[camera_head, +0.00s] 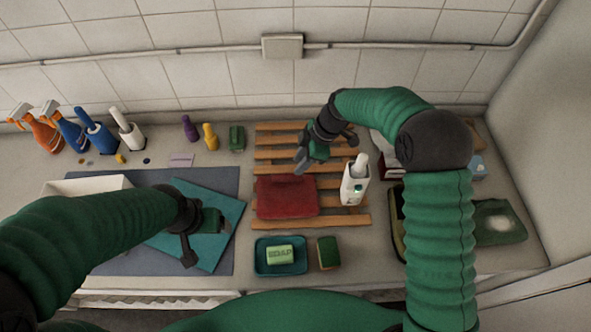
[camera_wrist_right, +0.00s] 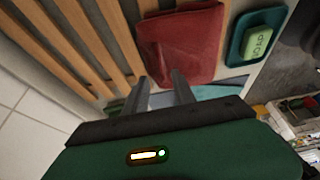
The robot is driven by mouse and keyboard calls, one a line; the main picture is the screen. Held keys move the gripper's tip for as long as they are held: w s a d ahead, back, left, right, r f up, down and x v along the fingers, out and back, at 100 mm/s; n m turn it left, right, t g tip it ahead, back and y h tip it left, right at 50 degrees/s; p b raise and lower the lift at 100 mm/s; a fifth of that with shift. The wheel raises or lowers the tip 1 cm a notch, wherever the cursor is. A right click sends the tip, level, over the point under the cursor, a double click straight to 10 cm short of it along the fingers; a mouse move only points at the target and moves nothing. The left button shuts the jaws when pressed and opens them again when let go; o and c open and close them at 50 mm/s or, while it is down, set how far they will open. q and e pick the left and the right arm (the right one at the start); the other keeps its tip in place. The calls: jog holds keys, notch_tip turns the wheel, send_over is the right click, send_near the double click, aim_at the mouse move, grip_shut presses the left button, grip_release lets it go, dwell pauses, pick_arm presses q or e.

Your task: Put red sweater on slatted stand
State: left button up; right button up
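The red sweater (camera_head: 287,197), folded flat, lies on the lower left part of the wooden slatted stand (camera_head: 277,140), with slats showing above and to its right. The sweater also shows in the right wrist view (camera_wrist_right: 180,42), beside bare slats (camera_wrist_right: 75,40). My right gripper (camera_head: 322,153) is above the stand, behind the sweater and apart from it. Its two fingers (camera_wrist_right: 162,92) are spread with nothing between them. My left gripper (camera_head: 207,240) is over a teal folded cloth (camera_head: 222,205) on the left; its fingers look spread and it appears empty.
A white bottle (camera_head: 355,183) stands at the stand's right side. A teal soap dish (camera_head: 262,268) with green soap and a sponge (camera_head: 328,253) are in front. Spray bottles (camera_head: 48,135) and brushes stand at the back left. A dark green cloth (camera_head: 497,222) lies far right.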

jog(key=v, duration=0.7)
jog(key=shift+b, duration=0.45)
jog(key=shift+s, duration=0.15)
